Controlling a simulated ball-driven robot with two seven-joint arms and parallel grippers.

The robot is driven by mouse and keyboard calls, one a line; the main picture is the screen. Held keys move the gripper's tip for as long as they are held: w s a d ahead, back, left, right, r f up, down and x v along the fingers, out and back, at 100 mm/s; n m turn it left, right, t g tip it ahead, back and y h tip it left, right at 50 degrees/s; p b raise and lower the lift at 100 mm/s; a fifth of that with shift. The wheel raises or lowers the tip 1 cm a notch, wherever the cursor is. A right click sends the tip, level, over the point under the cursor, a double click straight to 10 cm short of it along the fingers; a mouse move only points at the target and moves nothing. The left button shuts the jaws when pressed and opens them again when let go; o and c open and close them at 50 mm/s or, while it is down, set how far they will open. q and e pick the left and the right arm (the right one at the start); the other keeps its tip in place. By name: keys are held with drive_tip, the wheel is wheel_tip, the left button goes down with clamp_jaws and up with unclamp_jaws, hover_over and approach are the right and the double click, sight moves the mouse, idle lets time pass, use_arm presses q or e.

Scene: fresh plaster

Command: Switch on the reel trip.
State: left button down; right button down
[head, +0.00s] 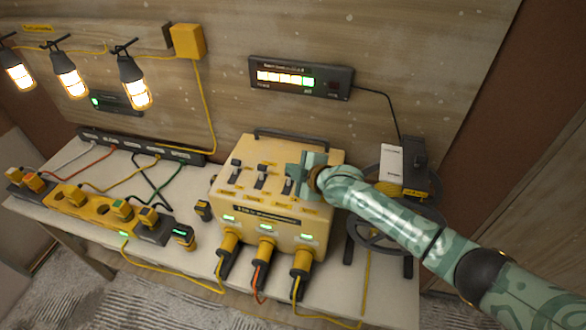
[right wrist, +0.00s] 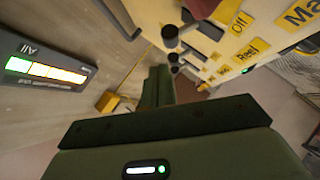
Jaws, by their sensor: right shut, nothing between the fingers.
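A yellow power box (head: 270,210) stands on the bench with three black switches on its sloped top: left (head: 235,168), middle (head: 261,175) and right (head: 287,186). My right gripper (head: 302,178) is shut and empty, close beside the right switch; I cannot tell whether it touches. In the right wrist view the shut fingers (right wrist: 158,86) point towards a row of black levers (right wrist: 172,36). Yellow labels there read "Off" (right wrist: 240,23) and "Reel" (right wrist: 247,50), with a green light near the latter. Lever positions are hard to read. My left gripper is out of view.
A cable reel (head: 373,225) stands right of the box, under my right forearm. Three plugs (head: 265,250) sit in the box's front. A wall display (head: 300,78) shows lit bars. A yellow power strip (head: 90,205) and lit lamps (head: 68,77) are at left.

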drive_tip(key=s+d+r+p, duration=0.2)
drive_tip(key=d+r, duration=0.1)
drive_tip(key=r, duration=0.2)
drive_tip(key=s+d+r+p, duration=0.2)
drive_tip(key=d+r, duration=0.1)
drive_tip(key=r, duration=0.2)
drive_tip(key=shift+s+r, duration=0.35)
drive_tip(key=shift+r, duration=0.05)
